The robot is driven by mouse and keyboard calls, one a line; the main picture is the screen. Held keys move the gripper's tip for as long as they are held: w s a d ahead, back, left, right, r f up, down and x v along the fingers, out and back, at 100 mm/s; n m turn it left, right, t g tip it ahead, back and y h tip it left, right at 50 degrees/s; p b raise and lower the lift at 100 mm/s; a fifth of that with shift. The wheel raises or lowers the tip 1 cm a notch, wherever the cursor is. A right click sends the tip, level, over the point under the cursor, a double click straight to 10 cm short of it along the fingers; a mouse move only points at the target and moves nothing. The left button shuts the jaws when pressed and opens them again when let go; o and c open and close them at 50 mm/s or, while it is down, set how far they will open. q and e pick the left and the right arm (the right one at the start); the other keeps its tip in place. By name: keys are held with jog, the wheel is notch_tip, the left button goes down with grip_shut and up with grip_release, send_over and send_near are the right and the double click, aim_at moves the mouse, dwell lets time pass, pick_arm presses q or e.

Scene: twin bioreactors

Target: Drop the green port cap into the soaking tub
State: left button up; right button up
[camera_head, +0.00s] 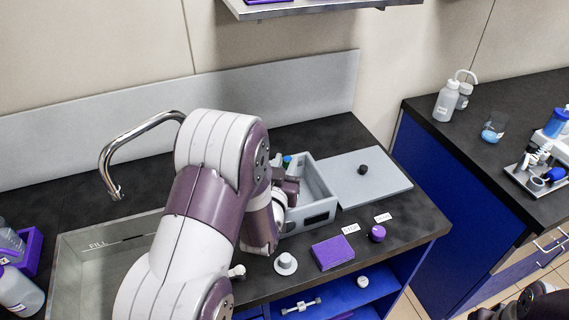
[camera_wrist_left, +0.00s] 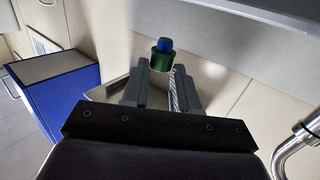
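The green port cap (camera_wrist_left: 161,60) has a blue top and sits between the fingertips of my left gripper (camera_wrist_left: 161,75) in the left wrist view, both fingers close against its sides. In the head view, my left gripper (camera_head: 287,186) is over the left part of an open grey box (camera_head: 322,185), with a bit of the cap (camera_head: 287,159) showing behind it. My forearm hides part of the box. A grey basin marked FILL (camera_head: 85,262) lies under the tap at left. No label shows which one is the soaking tub.
A grey lid (camera_head: 385,178) with a black knob lies right of the box. A purple pad (camera_head: 333,252), a purple knob (camera_head: 377,233) and a white cap (camera_head: 286,264) are along the front edge. A curved tap (camera_head: 125,150) stands at left.

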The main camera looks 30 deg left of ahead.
pick_arm(q)
jog(key=o, duration=0.3)
jog(key=b+v, duration=0.1)
jog(key=v, duration=1.1)
jog(key=shift+s, duration=0.4)
